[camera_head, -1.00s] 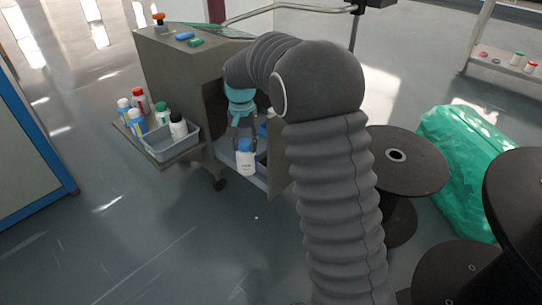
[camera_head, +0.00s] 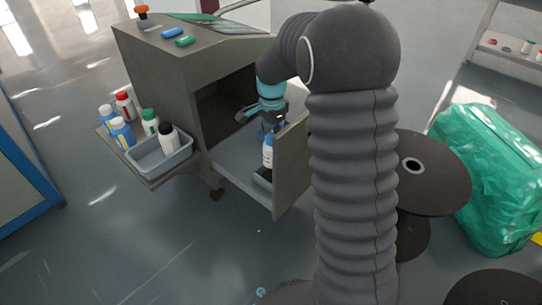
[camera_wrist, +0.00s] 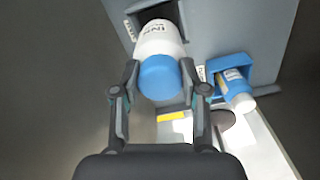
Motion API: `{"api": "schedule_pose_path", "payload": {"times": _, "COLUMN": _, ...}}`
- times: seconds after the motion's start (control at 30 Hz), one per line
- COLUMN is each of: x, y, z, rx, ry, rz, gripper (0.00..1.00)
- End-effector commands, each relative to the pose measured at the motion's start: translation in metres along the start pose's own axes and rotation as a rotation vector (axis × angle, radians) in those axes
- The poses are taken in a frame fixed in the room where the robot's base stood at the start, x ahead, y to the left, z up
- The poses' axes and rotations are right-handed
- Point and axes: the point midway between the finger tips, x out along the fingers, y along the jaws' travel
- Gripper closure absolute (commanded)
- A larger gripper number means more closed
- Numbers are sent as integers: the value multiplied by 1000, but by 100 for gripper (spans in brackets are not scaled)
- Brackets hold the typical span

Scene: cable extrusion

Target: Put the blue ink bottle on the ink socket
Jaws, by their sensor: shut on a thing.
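The ink bottle is white with a blue cap and stands roughly upright in the head view (camera_head: 267,154); it also shows in the wrist view (camera_wrist: 158,40). My gripper (camera_wrist: 160,76) is shut on its blue cap, one finger on each side. In the head view my gripper (camera_head: 271,124) is inside the grey cabinet's open front, beside the door. A dark square socket opening (camera_wrist: 176,13) shows behind the bottle's base in the wrist view. The bottle overlaps this opening; I cannot tell whether its base is in it or above it.
A blue holder (camera_wrist: 226,62) with a white-capped bottle (camera_wrist: 238,92) sits just right of my gripper. The cabinet door (camera_head: 291,165) stands open close by. A side shelf holds several bottles and a grey tray (camera_head: 160,163). Black spools (camera_head: 432,170) stand at right.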

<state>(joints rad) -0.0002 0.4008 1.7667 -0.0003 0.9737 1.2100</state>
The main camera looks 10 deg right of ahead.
Motion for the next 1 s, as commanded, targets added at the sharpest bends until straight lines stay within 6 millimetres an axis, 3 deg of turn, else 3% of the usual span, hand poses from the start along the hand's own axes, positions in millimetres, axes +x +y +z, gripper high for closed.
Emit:
{"api": "schedule_pose_path", "payload": {"times": 0.5, "x": 62, "y": 0, "z": 1, "rx": -4, "ry": 0, "rz": 1, "gripper": 100}}
{"api": "schedule_pose_path", "payload": {"times": 0.9, "x": 66, "y": -1, "z": 2, "rx": -5, "ry": 0, "rz": 0, "gripper": 100}}
{"api": "schedule_pose_path", "payload": {"times": 0.93, "x": 66, "y": -1, "z": 2, "rx": -5, "ry": 0, "rz": 0, "gripper": 52}}
{"api": "schedule_pose_path", "payload": {"times": 1.0, "x": 66, "y": -1, "z": 2, "rx": -5, "ry": 0, "rz": 0, "gripper": 34}}
